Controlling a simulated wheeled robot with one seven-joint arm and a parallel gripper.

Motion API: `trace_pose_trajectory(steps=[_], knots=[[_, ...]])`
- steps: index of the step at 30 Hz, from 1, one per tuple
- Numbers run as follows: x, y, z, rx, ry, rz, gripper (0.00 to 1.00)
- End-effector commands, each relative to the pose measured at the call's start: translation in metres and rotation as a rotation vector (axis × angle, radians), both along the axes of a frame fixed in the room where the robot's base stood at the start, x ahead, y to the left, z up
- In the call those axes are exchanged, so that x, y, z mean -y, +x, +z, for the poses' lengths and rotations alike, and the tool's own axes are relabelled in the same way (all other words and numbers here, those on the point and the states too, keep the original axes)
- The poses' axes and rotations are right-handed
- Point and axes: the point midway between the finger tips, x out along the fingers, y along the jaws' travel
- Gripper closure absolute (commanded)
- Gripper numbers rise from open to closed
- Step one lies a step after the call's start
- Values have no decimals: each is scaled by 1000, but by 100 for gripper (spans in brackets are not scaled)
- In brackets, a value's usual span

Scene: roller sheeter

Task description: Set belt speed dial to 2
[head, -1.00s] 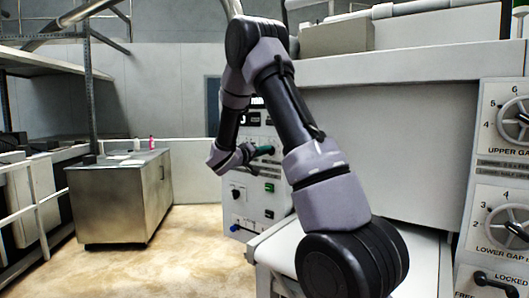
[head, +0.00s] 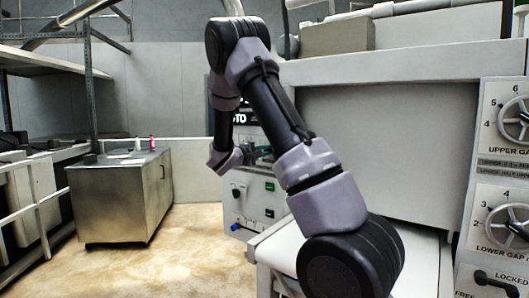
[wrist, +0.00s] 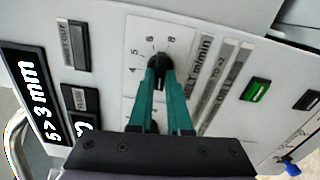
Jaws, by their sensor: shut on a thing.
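The belt speed dial (wrist: 160,75) is a black knob on a white scale plate, in the upper middle of the wrist view. Scale numbers 4, 5, 6 and 8 show around it; the rest of the scale is hidden by the fingers. My gripper (wrist: 160,63) has its teal fingers on both sides of the knob and is shut on it. I cannot read the pointer's setting for certain. In the head view my gripper (head: 263,152) reaches the white control panel (head: 240,208), and my arm hides the dial.
Beside the dial are black displays, one reading "5>3 mm" (wrist: 35,95), a green switch (wrist: 256,90) and a blue knob (wrist: 292,168). The gap dials (head: 513,225) are at the far right. A metal cabinet (head: 108,205) stands left, with open floor before the panel.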

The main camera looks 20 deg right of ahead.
Motion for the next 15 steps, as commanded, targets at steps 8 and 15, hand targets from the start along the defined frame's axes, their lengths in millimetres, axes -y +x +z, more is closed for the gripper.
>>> trace_pose_trajectory(steps=[8,15], knots=[[-1,-1,-2,-70,-36,1,100],[-1,-1,-2,-81,-43,0,100]])
